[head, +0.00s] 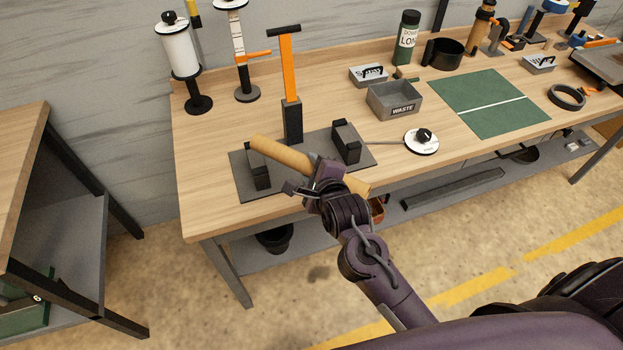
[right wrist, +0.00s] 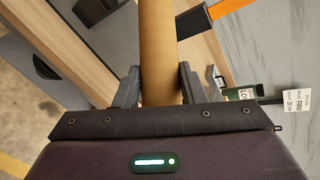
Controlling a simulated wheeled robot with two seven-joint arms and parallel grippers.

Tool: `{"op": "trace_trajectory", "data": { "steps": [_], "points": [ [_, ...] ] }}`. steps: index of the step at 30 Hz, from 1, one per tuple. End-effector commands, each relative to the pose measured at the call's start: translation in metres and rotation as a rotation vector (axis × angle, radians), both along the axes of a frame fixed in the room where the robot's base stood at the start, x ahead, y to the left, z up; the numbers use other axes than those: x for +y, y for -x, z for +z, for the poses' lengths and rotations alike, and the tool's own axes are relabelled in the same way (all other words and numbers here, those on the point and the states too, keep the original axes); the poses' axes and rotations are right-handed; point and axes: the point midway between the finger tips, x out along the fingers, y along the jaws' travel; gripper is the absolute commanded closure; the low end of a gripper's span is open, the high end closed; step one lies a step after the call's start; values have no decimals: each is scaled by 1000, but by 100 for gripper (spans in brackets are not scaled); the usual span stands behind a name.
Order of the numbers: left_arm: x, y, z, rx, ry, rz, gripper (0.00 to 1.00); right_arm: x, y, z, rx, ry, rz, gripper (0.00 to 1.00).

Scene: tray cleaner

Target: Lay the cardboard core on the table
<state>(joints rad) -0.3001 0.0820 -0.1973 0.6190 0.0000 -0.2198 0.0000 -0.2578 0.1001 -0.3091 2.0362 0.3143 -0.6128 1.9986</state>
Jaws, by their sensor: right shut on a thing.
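A tan cardboard core (head: 280,153) is held by my right gripper (head: 322,178) near the front edge of the table, over a dark grey base plate (head: 290,184). In the right wrist view the core (right wrist: 160,50) runs lengthwise between the two fingers of my right gripper (right wrist: 160,84). The fingers are on either side of it. In the head view the core is tilted down to the right, and its right end shows past the gripper. I cannot tell whether it touches the stand below. The wooden table (head: 205,190) has bare wood left of the plate. My left gripper is not in view.
Two black blocks (head: 258,170) (head: 346,141) and an orange-handled upright (head: 291,110) stand on the plate. A rod with a white disc (head: 421,147) lies to the right. Behind are a grey WASTE bin (head: 394,99), a green mat (head: 488,100) and a white roll (head: 181,55) on a stand.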

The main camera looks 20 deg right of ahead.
Motion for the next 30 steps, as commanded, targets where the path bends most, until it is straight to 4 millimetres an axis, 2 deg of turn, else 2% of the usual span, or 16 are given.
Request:
{"op": "trace_trajectory", "data": {
  "steps": [6,9,20,21,26,30],
  "points": [
    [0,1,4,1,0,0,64,0,0,-32,3,3,1,86],
    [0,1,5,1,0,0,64,0,1,-40,2,1,0,86],
    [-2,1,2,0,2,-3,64,0,0,-44,1,-1,-1,86],
    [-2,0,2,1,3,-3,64,0,0,-44,1,0,0,61],
    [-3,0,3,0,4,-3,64,0,0,-43,1,0,0,42],
    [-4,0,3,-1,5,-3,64,0,0,-43,1,0,0,42]
  ]
}}
